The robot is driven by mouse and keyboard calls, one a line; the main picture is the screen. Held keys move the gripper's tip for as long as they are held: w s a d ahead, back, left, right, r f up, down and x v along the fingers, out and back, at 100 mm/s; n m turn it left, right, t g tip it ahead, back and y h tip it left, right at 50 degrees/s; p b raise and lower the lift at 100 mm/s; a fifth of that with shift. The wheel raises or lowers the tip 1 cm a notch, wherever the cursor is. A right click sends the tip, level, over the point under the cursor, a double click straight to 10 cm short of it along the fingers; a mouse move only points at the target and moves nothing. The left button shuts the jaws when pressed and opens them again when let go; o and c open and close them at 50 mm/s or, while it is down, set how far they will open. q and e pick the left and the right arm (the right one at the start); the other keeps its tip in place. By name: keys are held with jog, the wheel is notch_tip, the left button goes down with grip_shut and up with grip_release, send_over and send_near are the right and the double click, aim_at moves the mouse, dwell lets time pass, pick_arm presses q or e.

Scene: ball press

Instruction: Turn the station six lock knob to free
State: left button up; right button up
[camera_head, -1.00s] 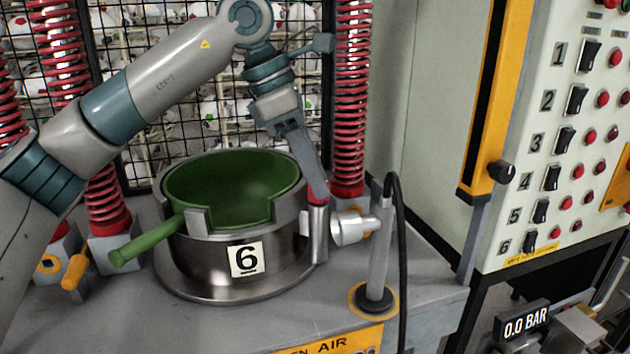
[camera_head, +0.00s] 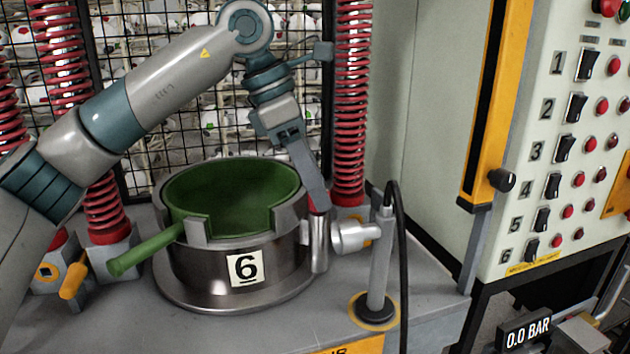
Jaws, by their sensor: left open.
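The station six pot (camera_head: 196,285) is a round steel vessel with a "6" label (camera_head: 246,268) on its front and a green inner bowl (camera_head: 232,195) with a green handle (camera_head: 145,251). A short upright steel cylinder (camera_head: 320,248) stands at its right side. My left gripper (camera_head: 318,200) points down at the top of this cylinder. A small red part shows at the fingertips; I cannot tell whether it is the lock knob or part of the gripper. The finger gap is hidden side-on. My right gripper is out of view.
A steel side fitting (camera_head: 355,236) and an upright post (camera_head: 379,265) with a black cable stand right of the pot. Red springs (camera_head: 350,100) and a wire cage surround the back. A switch panel (camera_head: 560,200) is at the right. An orange handle (camera_head: 72,280) is at the left.

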pick_arm(q)
jog(key=shift+v, duration=3.75)
jog(key=shift+d, duration=0.15)
